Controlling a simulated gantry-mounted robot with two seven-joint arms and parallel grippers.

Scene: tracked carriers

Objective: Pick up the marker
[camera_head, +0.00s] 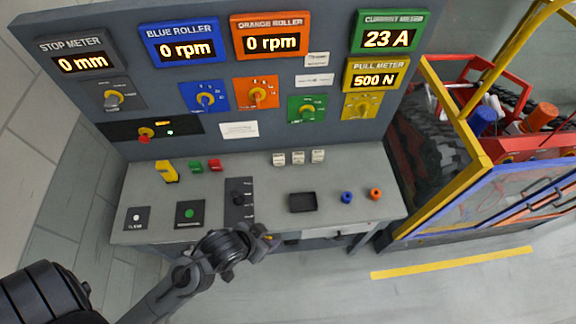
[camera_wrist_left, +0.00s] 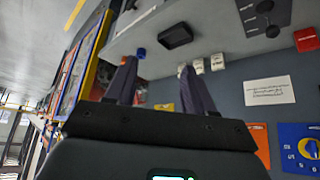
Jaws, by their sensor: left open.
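I cannot make out a pen-shaped marker in either view. A yellow upright piece (camera_head: 167,171), a green block (camera_head: 196,167) and a red block (camera_head: 215,165) stand at the back left of the bench. Three small white blocks (camera_head: 298,157) stand in a row at the back; they also show by a fingertip in the left wrist view (camera_wrist_left: 217,62). My left gripper (camera_head: 270,240) is near the bench's front edge. In the left wrist view its two dark fingers (camera_wrist_left: 158,75) are apart with nothing held between them. My right gripper is not in view.
The grey bench (camera_head: 270,185) holds a black tray (camera_head: 302,203), a blue ring (camera_head: 347,197) and an orange ring (camera_head: 376,194) on its right half. A panel with meters and knobs (camera_head: 220,125) rises behind. A yellow-framed machine (camera_head: 450,140) stands at the right.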

